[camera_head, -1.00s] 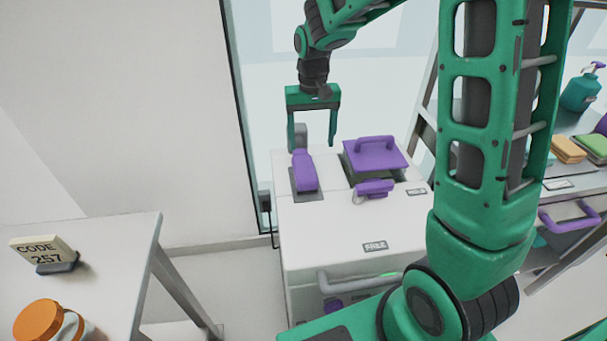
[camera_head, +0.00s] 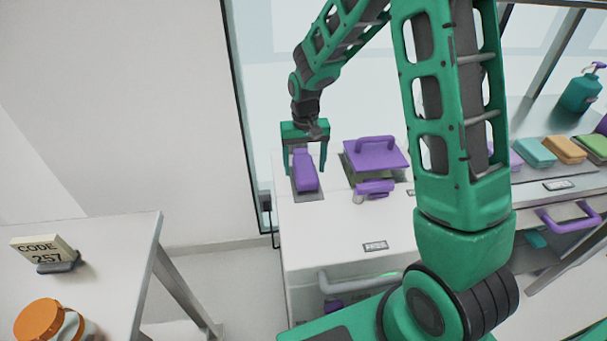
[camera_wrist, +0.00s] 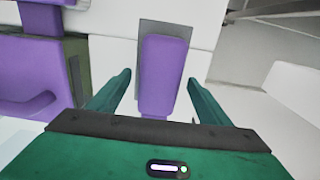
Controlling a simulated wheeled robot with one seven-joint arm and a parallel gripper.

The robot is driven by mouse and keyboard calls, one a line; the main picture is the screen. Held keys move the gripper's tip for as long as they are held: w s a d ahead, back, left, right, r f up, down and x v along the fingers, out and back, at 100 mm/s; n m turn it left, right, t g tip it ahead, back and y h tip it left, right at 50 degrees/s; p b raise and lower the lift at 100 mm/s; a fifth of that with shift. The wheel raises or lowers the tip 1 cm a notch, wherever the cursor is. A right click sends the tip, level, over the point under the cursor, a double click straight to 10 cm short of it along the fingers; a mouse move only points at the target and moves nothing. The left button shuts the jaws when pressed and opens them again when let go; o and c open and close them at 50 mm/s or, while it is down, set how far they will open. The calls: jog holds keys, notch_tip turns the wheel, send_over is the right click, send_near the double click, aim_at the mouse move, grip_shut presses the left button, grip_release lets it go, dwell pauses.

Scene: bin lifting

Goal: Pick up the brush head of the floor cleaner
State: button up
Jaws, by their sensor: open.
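A purple upright block (camera_head: 306,173), which I take to be the brush head, stands on a dark plate on top of a white cabinet. My gripper (camera_head: 305,171) points down over it, open, with one finger on each side. In the wrist view the purple block (camera_wrist: 163,75) shows between the two open fingers of my gripper (camera_wrist: 160,78), with a gap on both sides. I cannot tell how low the fingertips sit along it. The white cabinet (camera_head: 345,225) has a "FREE" label on its top.
Right of the block are a purple lid with a handle (camera_head: 376,155) and a small purple piece (camera_head: 375,188). A bench with sponges (camera_head: 565,149) and a teal pump bottle (camera_head: 580,93) is at the right. A white table (camera_head: 110,260) is at the left.

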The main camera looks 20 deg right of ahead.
aim_at(304, 166)
jog(key=shift+f, duration=0.6)
jog(key=c, duration=1.4)
jog(key=shift+r, duration=0.15)
jog(key=shift+r, duration=0.6)
notch_tip(304, 166, up, 3)
jog(key=s+a+r, duration=0.6)
jog(key=a, duration=0.4)
jog(key=shift+r, duration=0.3)
